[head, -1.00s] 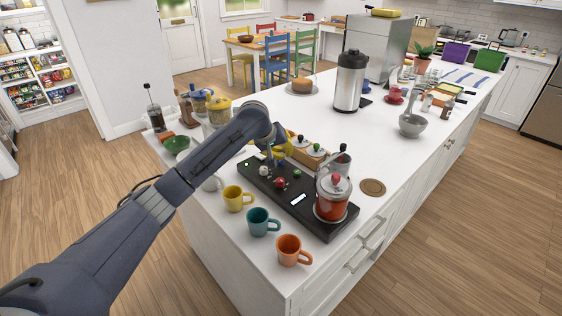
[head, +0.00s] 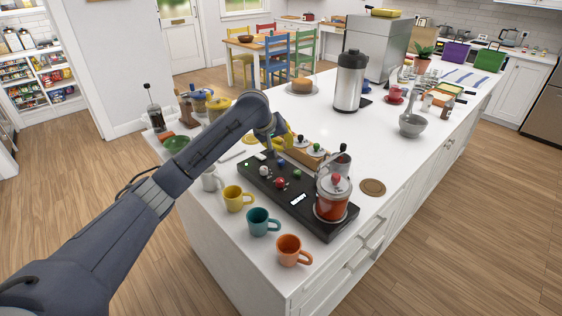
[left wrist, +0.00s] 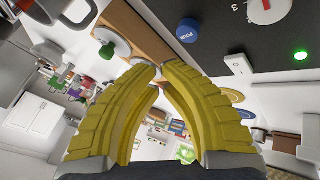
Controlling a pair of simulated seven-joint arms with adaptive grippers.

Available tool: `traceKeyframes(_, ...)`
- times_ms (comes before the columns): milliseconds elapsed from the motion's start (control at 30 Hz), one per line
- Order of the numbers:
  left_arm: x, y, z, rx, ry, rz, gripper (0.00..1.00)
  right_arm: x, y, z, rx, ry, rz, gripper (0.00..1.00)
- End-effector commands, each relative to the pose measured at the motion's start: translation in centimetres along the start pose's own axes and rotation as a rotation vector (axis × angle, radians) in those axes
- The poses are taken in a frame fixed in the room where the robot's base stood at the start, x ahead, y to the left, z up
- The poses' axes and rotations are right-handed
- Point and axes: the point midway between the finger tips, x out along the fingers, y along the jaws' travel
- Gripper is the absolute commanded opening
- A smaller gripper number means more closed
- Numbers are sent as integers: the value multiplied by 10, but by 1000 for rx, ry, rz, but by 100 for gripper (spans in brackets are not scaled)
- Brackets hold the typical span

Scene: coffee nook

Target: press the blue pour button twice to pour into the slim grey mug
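The blue pour button (head: 282,161) stands on the black panel (head: 312,219); in the left wrist view the button (left wrist: 187,30) reads POUR and sits beyond the fingertips, apart from them. A glass jug of red liquid (head: 332,205) stands at the panel's near right end. A grey mug (head: 342,163) is partly hidden behind the jug; I cannot tell if it is under a spout. My left gripper (head: 288,138), with yellow fingers, is above the counter just behind the panel. Its fingertips (left wrist: 162,69) are together with nothing between them. My right gripper is not in view.
Yellow (head: 234,199), teal (head: 259,222) and orange (head: 289,250) mugs line the counter's near edge. A green light (left wrist: 300,56) glows on the panel.

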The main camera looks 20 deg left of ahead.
Motion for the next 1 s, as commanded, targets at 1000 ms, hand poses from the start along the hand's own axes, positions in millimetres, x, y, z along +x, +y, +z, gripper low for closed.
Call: traceKeyframes(1000, -23, 12, -14, -6, 4, 4, 0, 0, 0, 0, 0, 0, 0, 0)
